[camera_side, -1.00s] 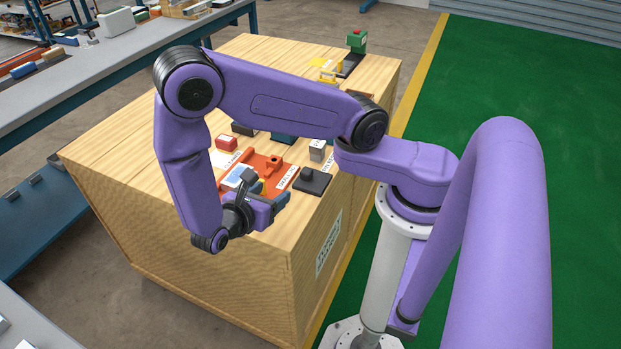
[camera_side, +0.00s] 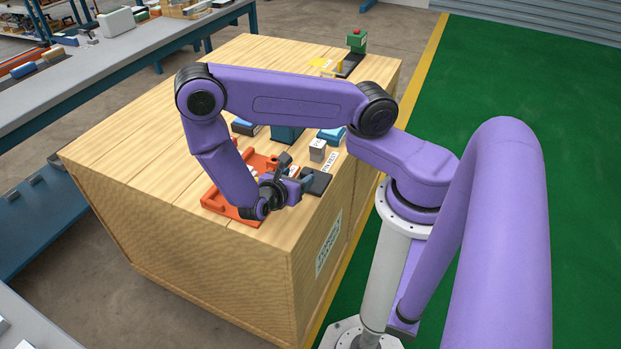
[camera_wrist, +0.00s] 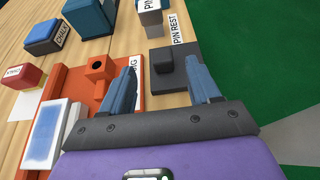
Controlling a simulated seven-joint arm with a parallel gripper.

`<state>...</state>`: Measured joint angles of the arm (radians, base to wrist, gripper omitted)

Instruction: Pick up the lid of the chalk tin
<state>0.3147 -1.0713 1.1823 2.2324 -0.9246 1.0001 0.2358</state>
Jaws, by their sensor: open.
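The chalk tin (camera_wrist: 44,38) is a low blue and dark box with a CHALK label beside it, at the upper left of the wrist view. In the side view the tin (camera_side: 245,127) stands behind the orange jig, partly behind my arm. My gripper (camera_wrist: 160,80) is open and empty. It hangs near the dark pin rest block (camera_wrist: 172,68) and the orange jig's right edge, well away from the tin. In the side view my gripper (camera_side: 302,184) is near the bench's front edge.
The orange jig (camera_wrist: 76,82) holds a blue-and-white panel (camera_wrist: 46,135). A tall blue box (camera_wrist: 88,18) stands right of the tin, and a grey pin block (camera_wrist: 150,18) is farther right. A red box (camera_wrist: 22,77) lies left of the jig. Bare wood shows between them.

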